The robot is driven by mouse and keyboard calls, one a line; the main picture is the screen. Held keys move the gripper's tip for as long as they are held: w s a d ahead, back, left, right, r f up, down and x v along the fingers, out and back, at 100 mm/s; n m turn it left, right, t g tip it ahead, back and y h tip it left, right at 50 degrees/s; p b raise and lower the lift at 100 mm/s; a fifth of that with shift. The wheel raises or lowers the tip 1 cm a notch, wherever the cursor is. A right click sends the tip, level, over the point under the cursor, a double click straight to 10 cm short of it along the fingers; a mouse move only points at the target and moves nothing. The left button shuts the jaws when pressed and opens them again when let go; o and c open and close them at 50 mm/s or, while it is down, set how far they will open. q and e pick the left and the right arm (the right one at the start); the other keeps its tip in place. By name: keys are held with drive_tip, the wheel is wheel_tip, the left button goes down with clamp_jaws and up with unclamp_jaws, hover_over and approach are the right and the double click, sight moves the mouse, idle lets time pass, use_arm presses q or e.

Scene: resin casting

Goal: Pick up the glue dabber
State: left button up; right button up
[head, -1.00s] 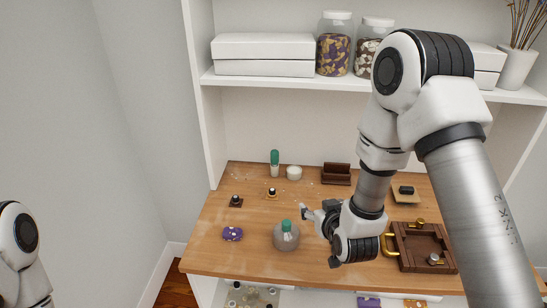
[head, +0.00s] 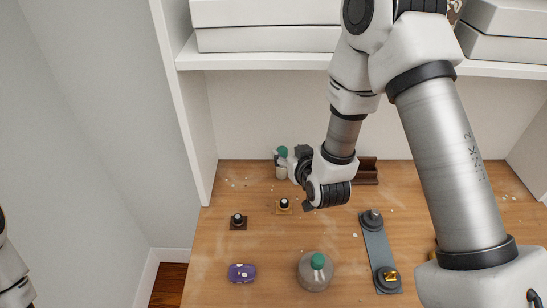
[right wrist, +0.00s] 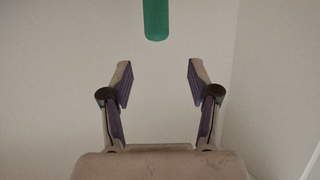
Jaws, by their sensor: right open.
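A green-topped upright piece with a pale lower part, which looks like the glue dabber (head: 282,152), stands at the back left of the table. In the right wrist view a green rounded rod (right wrist: 156,20) hangs in from the top edge, centred beyond the fingertips and not between them. My right gripper (head: 297,160) is just right of the green-topped piece in the head view and partly overlaps its surroundings. In the right wrist view my right gripper (right wrist: 158,82) is open and empty. My left gripper is out of view.
A round grey pot with a green top (head: 314,272) stands at the front. A purple piece (head: 242,272), two small dark-knobbed pieces (head: 238,221) (head: 284,206) and a grey bar (head: 374,238) lie around it. A brown holder (head: 368,171) and shelf (head: 260,62) are behind.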

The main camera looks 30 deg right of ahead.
drive_tip(key=f+b, duration=0.1)
drive_tip(key=w+f+b, duration=0.1)
drive_tip(key=f, duration=0.1)
drive_tip(key=w+f+b, duration=0.1)
drive_tip(key=f, duration=0.1)
drive_tip(key=shift+d+f, duration=0.1)
drive_tip(key=shift+d, duration=0.05)
drive_tip(key=shift+w+d, duration=0.15)
drive_tip(key=shift+w, duration=0.2)
drive_tip(key=p+x, duration=0.1)
drive_tip(key=x, duration=0.3)
drive_tip(key=shift+w+d+f, duration=0.1)
drive_tip(key=shift+w+f, duration=0.15)
drive_tip(key=shift+s+r, duration=0.1)
drive_tip(key=shift+c, duration=1.1)
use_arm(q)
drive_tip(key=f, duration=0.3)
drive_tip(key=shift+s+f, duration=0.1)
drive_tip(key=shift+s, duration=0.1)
use_arm(e)
drive_tip(key=c, duration=0.8)
